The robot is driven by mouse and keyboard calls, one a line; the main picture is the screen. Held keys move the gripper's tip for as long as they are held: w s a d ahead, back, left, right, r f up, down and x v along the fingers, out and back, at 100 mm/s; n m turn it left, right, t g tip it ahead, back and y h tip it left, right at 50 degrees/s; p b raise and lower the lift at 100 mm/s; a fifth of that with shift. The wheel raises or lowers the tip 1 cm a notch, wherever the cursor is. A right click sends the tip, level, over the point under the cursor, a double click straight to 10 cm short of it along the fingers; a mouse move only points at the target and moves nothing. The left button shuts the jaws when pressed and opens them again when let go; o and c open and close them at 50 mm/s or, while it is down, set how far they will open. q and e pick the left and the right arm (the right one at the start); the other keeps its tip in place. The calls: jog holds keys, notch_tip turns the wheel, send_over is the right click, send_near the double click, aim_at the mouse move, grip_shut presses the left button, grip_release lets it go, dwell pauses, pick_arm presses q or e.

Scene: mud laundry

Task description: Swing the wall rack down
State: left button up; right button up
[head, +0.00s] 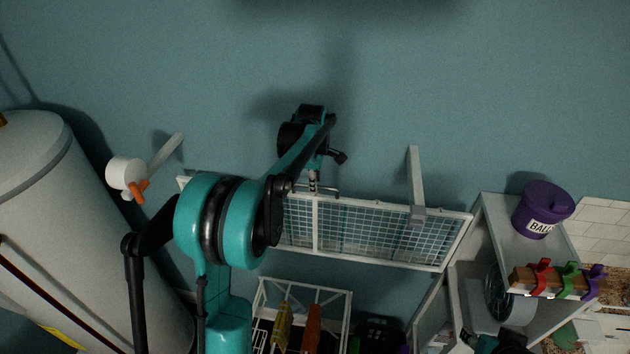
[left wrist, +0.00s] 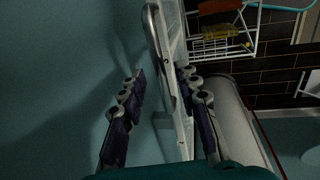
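The wall rack (head: 375,228) is a white-framed mesh panel along the teal wall in the middle of the head view. A light bracket (head: 415,180) reaches from the wall to its upper edge. A thin bar stands at the rack's upper edge below my left gripper (head: 325,168). Contact with that finger cannot be told. A dark and teal part of my right arm shows at the bottom right of the head view; its fingers are unclear.
A large grey tank (head: 70,220) stands at the left, with a white pipe and orange-handled valve (head: 138,190) beside it. A white drying frame (head: 300,288) stands below the rack. A shelf with a purple bucket (head: 543,208) and coloured clips (head: 568,283) is at the right.

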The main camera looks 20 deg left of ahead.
pick_arm(q)
jog(key=shift+f, duration=0.25)
jog(key=shift+c, duration=0.2)
grip_shut()
jog(key=shift+s, duration=0.1)
